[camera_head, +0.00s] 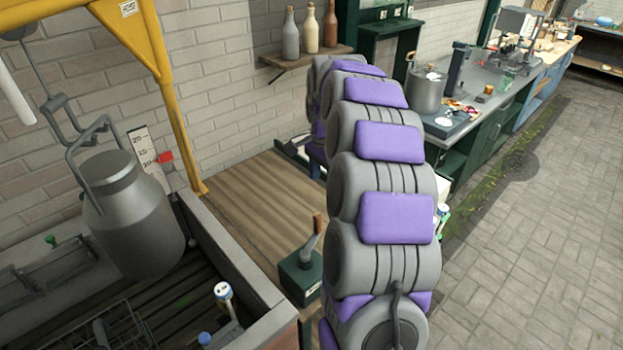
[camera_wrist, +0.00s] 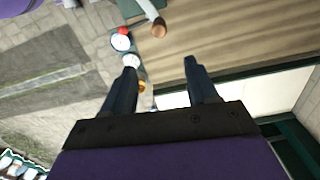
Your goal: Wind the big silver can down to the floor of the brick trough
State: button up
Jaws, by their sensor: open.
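The big silver can (camera_head: 135,215) hangs upright by its bail from a hook (camera_head: 62,120) under a yellow frame, above the slatted floor (camera_head: 180,305) of the brick trough (camera_head: 240,265). A green box with a lever (camera_head: 312,245) and brown knob stands on the wooden deck beside the trough. In the wrist view, a similar lever's brown knob (camera_wrist: 159,28) lies beyond the fingertips. My gripper (camera_wrist: 158,70) is open, with nothing between its fingers. My arm hides the gripper in the head view.
A scale board with a red pointer (camera_head: 165,158) stands behind the can. Blue-and-white capped items (camera_head: 222,291) stand at the trough's near side. A wire rack (camera_head: 105,325) lies in the trough. Bottles (camera_head: 310,28) stand on a wall shelf. Paved floor (camera_head: 530,240) lies clear at right.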

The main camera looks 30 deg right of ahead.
notch_tip(320, 180, down, 3)
jog(key=b, duration=0.2)
send_over(316, 223)
jog(key=a, duration=0.1)
notch_tip(316, 223, down, 7)
jog(key=d+f, duration=0.1)
jog(key=f, duration=0.1)
jog(key=d+f, duration=0.1)
jog(key=f, duration=0.1)
jog(key=d+f, duration=0.1)
jog(key=f, duration=0.1)
jog(key=shift+w+d+f, duration=0.1)
jog(key=shift+w+d, duration=0.1)
jog(key=shift+w, duration=0.15)
jog(key=shift+a+f+b, duration=0.15)
jog(key=shift+a+b, duration=0.15)
jog(key=shift+a, duration=1.2)
jog(key=shift+d+f, duration=0.15)
jog(key=shift+d, duration=0.7)
jog(key=shift+c, duration=1.2)
jog(key=shift+d, duration=0.5)
jog(key=c, duration=0.3)
jog(key=shift+w+a, duration=0.15)
jog(key=shift+a, duration=0.7)
grip_shut()
jog(key=shift+d, duration=0.1)
